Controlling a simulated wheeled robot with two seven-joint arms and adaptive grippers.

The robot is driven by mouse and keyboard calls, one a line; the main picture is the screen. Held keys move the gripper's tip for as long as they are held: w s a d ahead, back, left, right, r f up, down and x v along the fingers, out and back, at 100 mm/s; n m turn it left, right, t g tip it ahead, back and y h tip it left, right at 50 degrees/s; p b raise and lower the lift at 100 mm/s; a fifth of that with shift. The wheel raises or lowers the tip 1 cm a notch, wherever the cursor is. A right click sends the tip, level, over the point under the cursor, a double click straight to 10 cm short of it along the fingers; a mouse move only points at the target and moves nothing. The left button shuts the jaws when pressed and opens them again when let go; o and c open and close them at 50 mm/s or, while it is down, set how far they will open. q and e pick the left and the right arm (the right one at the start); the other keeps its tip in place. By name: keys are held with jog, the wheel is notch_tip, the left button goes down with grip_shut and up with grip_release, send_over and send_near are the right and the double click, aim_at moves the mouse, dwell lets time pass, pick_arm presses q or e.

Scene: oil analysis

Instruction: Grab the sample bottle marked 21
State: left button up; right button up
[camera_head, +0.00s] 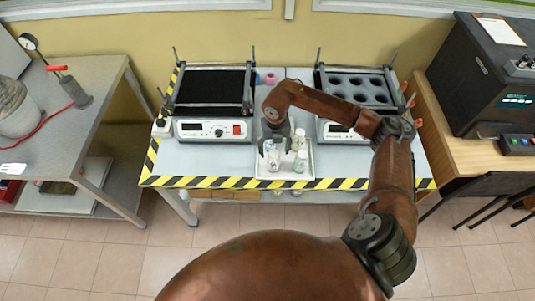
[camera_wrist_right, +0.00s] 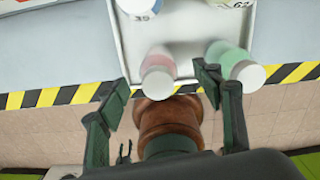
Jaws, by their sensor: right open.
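Several small white-capped sample bottles stand in a white tray (camera_head: 258,174) at the front middle of the table. My right gripper (camera_head: 276,143) is open over the tray and covers part of the bottles. In the right wrist view, a bottle with pinkish contents (camera_wrist_right: 158,68) shows between the spread fingers of my right gripper (camera_wrist_right: 164,95), with no grip on it. A bottle with green contents (camera_wrist_right: 235,62) is beside the right finger. I cannot read a 21. My left gripper is not in view.
A shaker with a black top (camera_head: 212,88) stands left of the tray, and a holder with round wells (camera_head: 357,90) stands behind right. Striped tape (camera_head: 215,182) marks the table edge. A dark instrument (camera_head: 485,75) is on the right bench.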

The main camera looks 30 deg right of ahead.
aim_at(274, 161)
jog(key=f, duration=0.3)
jog(key=shift+s+a, duration=0.15)
jog(key=shift+s, duration=0.2)
jog(key=f, duration=0.2)
jog(key=shift+a+f, duration=0.2)
jog(key=shift+f, duration=0.15)
jog(key=shift+w+f, duration=0.1)
jog(key=shift+f, duration=0.6)
jog(key=c, duration=1.2)
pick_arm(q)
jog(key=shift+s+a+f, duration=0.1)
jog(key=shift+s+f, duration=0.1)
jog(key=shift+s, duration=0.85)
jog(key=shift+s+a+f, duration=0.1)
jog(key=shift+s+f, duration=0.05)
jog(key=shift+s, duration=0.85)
pick_arm(e)
jog(key=shift+r, duration=0.1)
jog(key=shift+c, duration=0.9)
